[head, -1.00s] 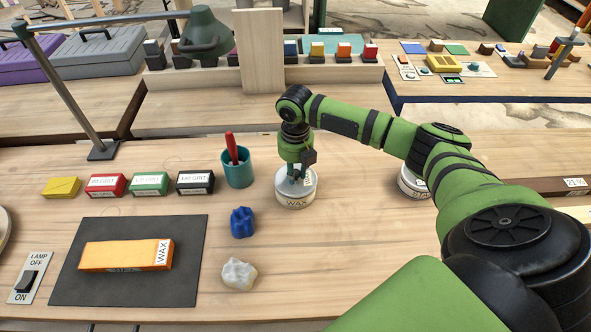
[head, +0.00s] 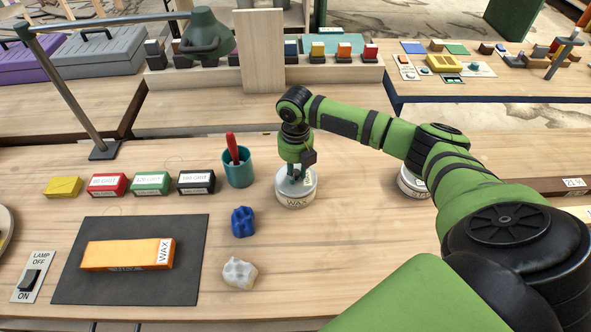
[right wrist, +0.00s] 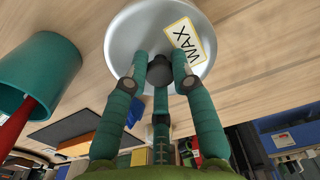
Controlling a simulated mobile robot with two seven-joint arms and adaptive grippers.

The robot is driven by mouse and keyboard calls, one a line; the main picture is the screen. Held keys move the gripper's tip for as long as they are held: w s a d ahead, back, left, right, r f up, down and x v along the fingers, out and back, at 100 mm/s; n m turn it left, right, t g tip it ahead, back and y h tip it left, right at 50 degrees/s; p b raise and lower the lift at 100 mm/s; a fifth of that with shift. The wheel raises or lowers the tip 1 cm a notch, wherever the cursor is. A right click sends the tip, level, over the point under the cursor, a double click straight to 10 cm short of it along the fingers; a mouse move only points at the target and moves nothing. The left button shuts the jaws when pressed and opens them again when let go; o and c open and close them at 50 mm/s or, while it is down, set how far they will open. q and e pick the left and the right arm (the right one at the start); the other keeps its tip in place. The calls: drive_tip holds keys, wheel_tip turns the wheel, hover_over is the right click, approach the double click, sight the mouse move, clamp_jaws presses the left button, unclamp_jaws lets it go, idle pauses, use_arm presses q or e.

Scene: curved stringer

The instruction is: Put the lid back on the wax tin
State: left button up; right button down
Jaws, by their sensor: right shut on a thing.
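The wax tin (head: 296,203) is a round tin with a WAX label on its side, standing on the bench right of the teal cup. Its pale metal lid (head: 309,187) lies level on top of it, with its own WAX label; whether it is fully seated I cannot tell. My right gripper (head: 296,174) points straight down over the lid. In the right wrist view, the lid (right wrist: 130,35) fills the top, and my right gripper's teal fingers (right wrist: 160,75) are closed around its dark central knob. My left gripper is out of view.
A teal cup (head: 238,174) with a red tool stands close left of the tin. A blue lump (head: 243,222) and a white lump (head: 239,272) lie in front. Another round tin (head: 411,184) stands to the right, partly behind my arm.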

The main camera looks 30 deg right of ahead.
drive_tip(key=shift+p, duration=0.35)
drive_tip(key=shift+f, duration=0.15)
idle(0.9)
drive_tip(key=shift+p, duration=0.5)
idle(0.5)
drive_tip(key=shift+c, duration=2.4)
unclamp_jaws()
drive_tip(key=shift+r+p, duration=3.5)
drive_tip(key=shift+p, duration=0.05)
